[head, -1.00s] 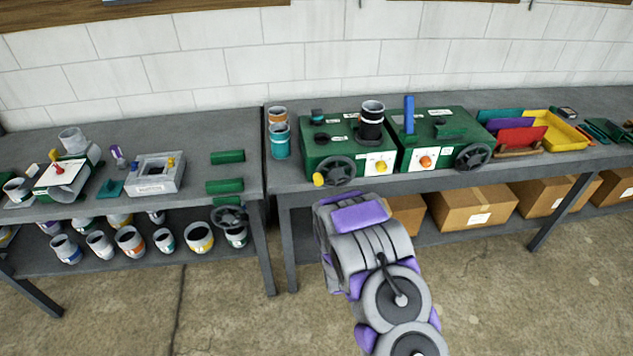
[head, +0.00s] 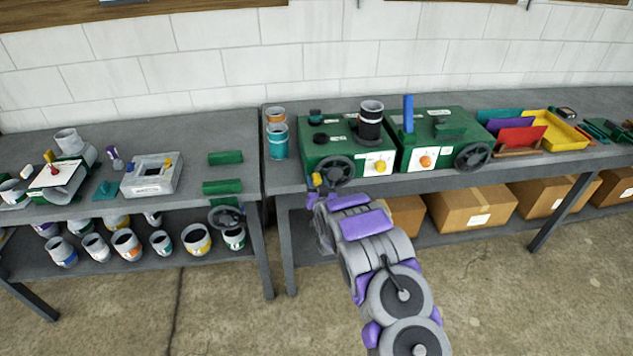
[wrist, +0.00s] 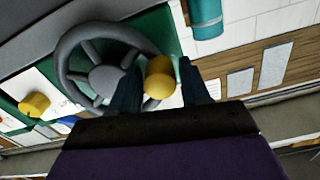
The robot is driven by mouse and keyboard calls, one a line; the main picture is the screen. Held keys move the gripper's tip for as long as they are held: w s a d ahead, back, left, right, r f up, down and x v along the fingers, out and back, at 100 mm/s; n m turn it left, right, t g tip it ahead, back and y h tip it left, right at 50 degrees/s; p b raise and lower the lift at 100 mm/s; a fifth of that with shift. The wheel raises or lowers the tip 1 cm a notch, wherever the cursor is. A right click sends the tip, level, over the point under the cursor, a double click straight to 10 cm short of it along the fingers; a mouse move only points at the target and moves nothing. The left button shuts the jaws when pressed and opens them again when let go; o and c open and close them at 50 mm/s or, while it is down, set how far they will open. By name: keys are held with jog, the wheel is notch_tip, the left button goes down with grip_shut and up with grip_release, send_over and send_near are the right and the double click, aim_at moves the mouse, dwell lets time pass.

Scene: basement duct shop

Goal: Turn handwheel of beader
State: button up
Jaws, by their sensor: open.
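The green machine (head: 345,142) on the right bench has a dark handwheel (head: 336,171) on its front, with a yellow crank knob (head: 317,179) at the wheel's lower left. I cannot read its label, so I take it as the beader from my gripper's place. My gripper (head: 318,196) is just below the knob in the head view. In the wrist view the handwheel (wrist: 70,75) fills the upper left. The yellow knob (wrist: 158,78) sits between the two dark fingers of my open gripper (wrist: 161,68). Whether either finger touches it I cannot tell.
A second green machine (head: 455,122) with its own handwheel (head: 472,157) stands to the right. Teal and orange cylinders (head: 277,142) stand left of the first machine. The bench front edge (head: 292,182) lies below the wheel. Cardboard boxes (head: 472,203) sit underneath.

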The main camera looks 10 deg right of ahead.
jog(key=shift+w, duration=0.75)
jog(key=shift+c, duration=0.2)
grip_shut()
